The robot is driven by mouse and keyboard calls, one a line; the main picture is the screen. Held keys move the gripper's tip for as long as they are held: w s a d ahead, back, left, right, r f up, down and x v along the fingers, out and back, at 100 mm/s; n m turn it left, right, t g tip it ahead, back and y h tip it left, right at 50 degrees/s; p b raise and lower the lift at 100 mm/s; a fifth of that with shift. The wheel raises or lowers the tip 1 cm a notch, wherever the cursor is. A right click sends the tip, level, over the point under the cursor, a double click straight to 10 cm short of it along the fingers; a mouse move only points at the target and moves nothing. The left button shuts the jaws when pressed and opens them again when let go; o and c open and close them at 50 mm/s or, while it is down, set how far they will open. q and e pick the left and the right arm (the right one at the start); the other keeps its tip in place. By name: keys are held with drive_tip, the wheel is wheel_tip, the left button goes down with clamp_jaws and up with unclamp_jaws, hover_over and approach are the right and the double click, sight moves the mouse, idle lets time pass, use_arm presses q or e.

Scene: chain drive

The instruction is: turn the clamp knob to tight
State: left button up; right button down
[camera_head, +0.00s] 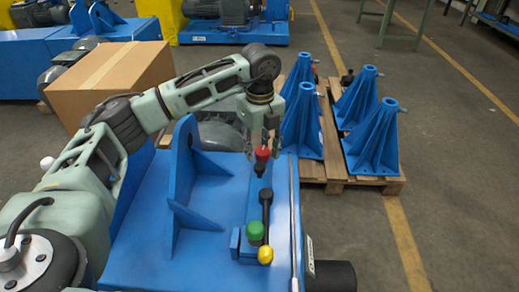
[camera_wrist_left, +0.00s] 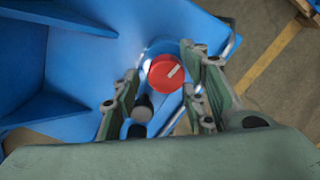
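My left gripper (camera_head: 264,141) is over the knob, pointing down. In the left wrist view its two fingers (camera_wrist_left: 160,82) are spread apart, with a gap around the knob; I cannot tell whether they touch it. A green knob (camera_head: 255,231) stands nearer on the same bed. My right gripper does not show.
A black lever (camera_head: 266,208) and a yellow ball knob (camera_head: 265,256) are close to the green knob. Upright blue plates (camera_head: 184,165) rise on the bed's left. A cardboard box (camera_head: 108,80) is behind my left arm. Blue stands (camera_head: 374,140) are on a pallet to the right.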

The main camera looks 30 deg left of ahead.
use_arm(q)
drive_tip(key=shift+f, duration=0.3)
clamp_jaws()
idle(0.4)
